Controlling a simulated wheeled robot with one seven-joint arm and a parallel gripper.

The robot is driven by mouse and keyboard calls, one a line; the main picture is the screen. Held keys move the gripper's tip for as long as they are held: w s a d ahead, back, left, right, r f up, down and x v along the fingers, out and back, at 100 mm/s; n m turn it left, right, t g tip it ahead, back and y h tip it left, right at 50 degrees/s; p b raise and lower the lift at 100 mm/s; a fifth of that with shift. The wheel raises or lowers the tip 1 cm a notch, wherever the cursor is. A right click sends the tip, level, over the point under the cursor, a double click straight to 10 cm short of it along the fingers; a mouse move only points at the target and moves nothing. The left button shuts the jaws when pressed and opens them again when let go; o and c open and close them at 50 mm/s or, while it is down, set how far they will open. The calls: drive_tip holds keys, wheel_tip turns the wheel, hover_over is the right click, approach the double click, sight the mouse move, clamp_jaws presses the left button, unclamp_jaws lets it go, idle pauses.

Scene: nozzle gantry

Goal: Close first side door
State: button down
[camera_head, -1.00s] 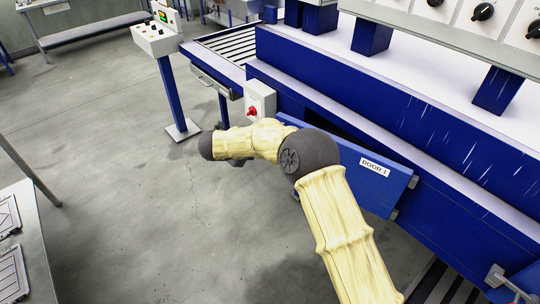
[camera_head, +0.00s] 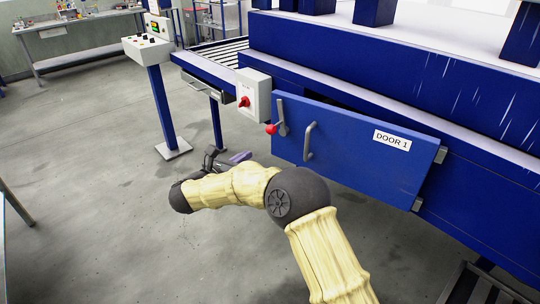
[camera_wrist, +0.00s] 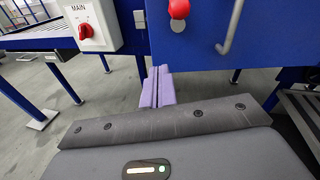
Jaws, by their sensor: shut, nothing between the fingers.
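The first side door is a blue panel labelled "DOOR 1" (camera_head: 350,150) on the side of the blue machine. It stands slightly ajar, with a dark gap along its upper edge. It has a grey bar handle (camera_head: 309,141) and a latch lever with a red knob (camera_head: 271,129). In the wrist view the red knob (camera_wrist: 179,9) and the bar handle (camera_wrist: 232,28) show at the top, on the door. My gripper (camera_head: 238,157) is shut and empty, its purple fingers in front of and below the door's left end. The fingers (camera_wrist: 157,84) also show in the wrist view, apart from the knob.
A white switch box with a red knob (camera_head: 252,95) is fixed left of the door. A control pedestal (camera_head: 150,49) stands further left, beside a roller conveyor (camera_head: 222,50). The floor (camera_head: 95,160) at left is open.

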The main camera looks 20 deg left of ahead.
sight(276, 134)
drive_tip(key=shift+s+a+f+m+t+b, duration=0.1)
drive_tip(key=shift+s+f+m+t+b, duration=0.3)
drive_tip(key=shift+m, duration=0.4)
drive_tip(key=shift+w, duration=0.1)
drive_tip(key=p+x, duration=0.2)
drive_tip(key=x, duration=1.2)
